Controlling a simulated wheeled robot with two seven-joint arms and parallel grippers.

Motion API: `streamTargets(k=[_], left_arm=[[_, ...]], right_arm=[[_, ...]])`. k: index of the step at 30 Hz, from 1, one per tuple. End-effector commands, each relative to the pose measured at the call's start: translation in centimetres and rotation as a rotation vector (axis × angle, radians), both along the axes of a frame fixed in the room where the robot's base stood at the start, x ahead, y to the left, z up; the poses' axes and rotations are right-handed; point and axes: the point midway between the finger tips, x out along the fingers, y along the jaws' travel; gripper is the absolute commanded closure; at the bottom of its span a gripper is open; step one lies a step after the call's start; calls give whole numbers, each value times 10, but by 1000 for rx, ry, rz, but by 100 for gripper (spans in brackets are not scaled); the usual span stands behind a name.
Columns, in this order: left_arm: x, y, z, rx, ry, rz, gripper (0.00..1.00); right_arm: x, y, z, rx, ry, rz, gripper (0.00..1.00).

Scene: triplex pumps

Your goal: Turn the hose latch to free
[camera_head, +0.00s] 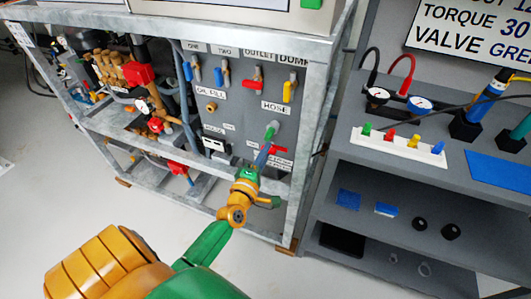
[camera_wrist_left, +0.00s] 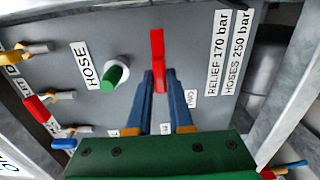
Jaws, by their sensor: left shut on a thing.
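The hose latch (camera_wrist_left: 157,50) shows in the left wrist view as a slim red lever on the grey panel, standing upright in that picture. My left gripper (camera_wrist_left: 159,77) has its two blue fingers on either side of the lever, shut on it. In the head view my left gripper (camera_head: 266,148) reaches the panel's lower right, just below a green-tipped hose port (camera_head: 271,130). The port (camera_wrist_left: 115,76) also shows left of the lever, beside the HOSE label (camera_wrist_left: 84,65). The lever's base is partly hidden by the fingers. My right gripper is not in view.
Valve levers in blue, red and yellow (camera_head: 288,91) line the panel's top. A grey frame post (camera_head: 308,130) stands right of the panel. A shelf unit (camera_head: 345,170) with gauges and coloured plugs stands further right. The floor (camera_head: 60,210) at left is clear.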

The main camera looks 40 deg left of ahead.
Motion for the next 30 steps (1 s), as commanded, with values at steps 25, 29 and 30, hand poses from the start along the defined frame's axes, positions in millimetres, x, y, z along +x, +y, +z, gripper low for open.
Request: streamTargets(k=[25, 29, 30], left_arm=[[-24, -6, 0, -1, 5, -1, 51], [-51, -12, -1, -1, 5, -1, 51], [-57, -14, -2, -1, 4, 0, 51]], right_arm=[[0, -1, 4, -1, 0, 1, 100], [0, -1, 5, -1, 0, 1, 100], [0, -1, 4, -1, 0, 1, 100]])
